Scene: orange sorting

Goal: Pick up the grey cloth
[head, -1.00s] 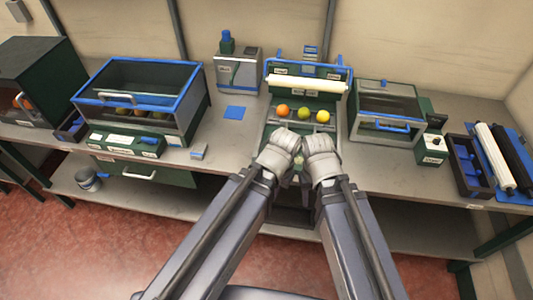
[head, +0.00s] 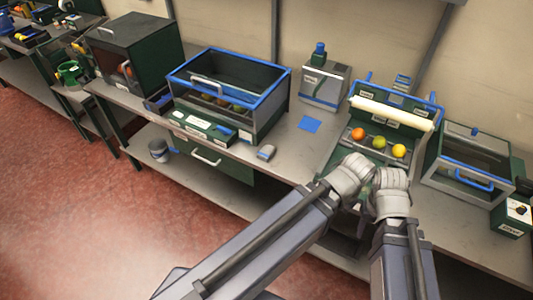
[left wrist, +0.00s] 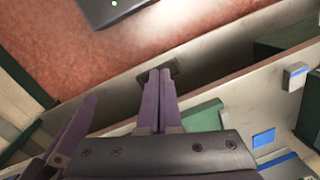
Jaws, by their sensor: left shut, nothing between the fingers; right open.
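No grey cloth can be made out for certain. A small grey block with some blue on it (head: 267,152) lies near the front edge of the bench, and it also shows in the left wrist view (left wrist: 295,76); I cannot tell whether it is cloth. My left gripper (left wrist: 160,82) is shut and empty, its purple fingers together and pointing down past the bench front. In the head view my left gripper (head: 352,174) and open right gripper (head: 391,182) are close together in front of the fruit tray, their fingertips mostly hidden. Both are right of the grey block.
A blue-rimmed clear bin (head: 228,85) stands behind a green labelled panel (head: 200,127). A flat blue square (head: 309,124) lies on the bench. An orange (head: 358,133) and other fruit rest in the sorting machine (head: 340,150). A bucket (head: 158,151) stands on the lower shelf.

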